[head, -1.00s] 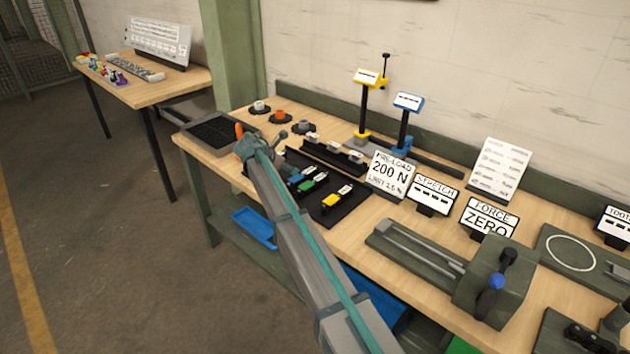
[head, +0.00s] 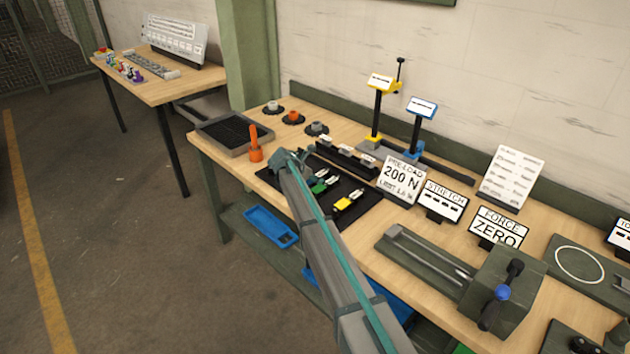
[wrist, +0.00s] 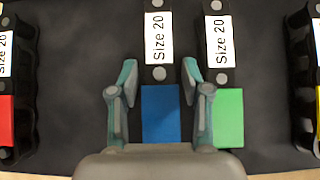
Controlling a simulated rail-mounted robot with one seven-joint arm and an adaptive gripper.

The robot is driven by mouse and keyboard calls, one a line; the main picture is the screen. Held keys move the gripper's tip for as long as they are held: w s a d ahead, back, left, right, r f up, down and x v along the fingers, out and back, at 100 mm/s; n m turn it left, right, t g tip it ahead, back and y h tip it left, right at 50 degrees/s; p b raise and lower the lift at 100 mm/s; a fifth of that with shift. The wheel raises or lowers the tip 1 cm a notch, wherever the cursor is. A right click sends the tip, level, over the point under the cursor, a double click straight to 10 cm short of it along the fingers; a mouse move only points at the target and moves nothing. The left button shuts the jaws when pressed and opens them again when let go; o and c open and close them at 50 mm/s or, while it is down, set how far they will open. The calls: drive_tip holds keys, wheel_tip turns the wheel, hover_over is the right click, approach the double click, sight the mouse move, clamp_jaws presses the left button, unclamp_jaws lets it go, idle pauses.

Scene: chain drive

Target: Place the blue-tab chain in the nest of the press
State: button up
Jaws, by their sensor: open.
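The blue-tab chain (wrist: 160,113) lies on a dark mat in the wrist view, with a white "Size 20" label above its blue tab. My gripper (wrist: 159,78) is open, with one finger on each side of this chain. A gap shows on the left; the right finger is close to the green-tab chain (wrist: 229,117). In the head view my arm's end (head: 287,163) is over the left part of the mat and hides the blue tab. I cannot tell for sure which fixture is the press; a yellow-topped stand (head: 377,110) and a blue-topped stand (head: 418,130) stand behind the mat.
A red-tab chain (wrist: 6,120) and a yellow-tab chain (head: 348,200) lie either side. An orange upright tool (head: 256,146) stands left of my arm. Signs (head: 402,178) and a green lever fixture (head: 500,290) occupy the right. Bare wood shows between mat and fixture.

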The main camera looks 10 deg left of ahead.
clamp_jaws()
drive_tip(key=shift+r, duration=0.1)
idle(0.4)
